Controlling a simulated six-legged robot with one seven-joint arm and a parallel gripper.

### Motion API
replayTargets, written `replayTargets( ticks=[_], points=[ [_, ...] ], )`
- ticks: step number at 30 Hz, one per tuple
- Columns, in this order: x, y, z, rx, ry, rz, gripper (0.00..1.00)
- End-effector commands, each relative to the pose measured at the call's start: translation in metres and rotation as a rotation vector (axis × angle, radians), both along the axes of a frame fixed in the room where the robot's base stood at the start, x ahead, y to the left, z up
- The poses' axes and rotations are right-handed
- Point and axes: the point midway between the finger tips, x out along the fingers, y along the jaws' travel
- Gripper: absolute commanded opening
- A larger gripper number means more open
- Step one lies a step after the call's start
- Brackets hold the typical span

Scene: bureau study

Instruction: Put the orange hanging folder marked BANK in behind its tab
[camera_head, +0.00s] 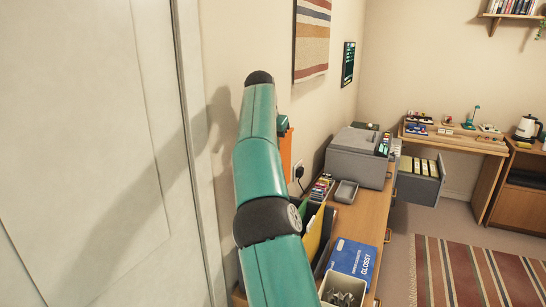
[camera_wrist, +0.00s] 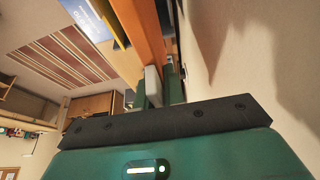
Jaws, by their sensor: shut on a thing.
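The orange hanging folder (camera_wrist: 146,36) is between the fingers of my gripper (camera_wrist: 163,78) in the wrist view, shut on it. In the head view a strip of the orange folder (camera_head: 286,152) shows beside my teal arm, near the wall and above the desk. My arm hides most of it and the gripper's fingers. No BANK marking is readable. A grey drawer (camera_head: 420,182) stands open beyond the desk, with several yellowish folders or tabs inside. Their labels are too small to read.
Yellow and dark green folders (camera_head: 316,232) stand upright on the wooden desk (camera_head: 372,207) beside my arm. A blue GLOSSY box (camera_head: 352,259), a white bin (camera_head: 343,287), a grey tray (camera_head: 346,191) and a grey printer (camera_head: 357,155) are also there. The striped rug (camera_head: 480,270) lies on clear floor.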

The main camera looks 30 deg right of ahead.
Motion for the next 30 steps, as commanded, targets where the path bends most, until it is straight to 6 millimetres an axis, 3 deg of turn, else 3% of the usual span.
replayTargets(
  ticks=[16, 30],
  points=[
    [-0.002, 0.0, 0.008, 0.001, -0.001, -0.001, 0.0],
    [-0.037, -0.021, 0.009, 0.001, -0.002, -0.002, 0.0]
  ],
)
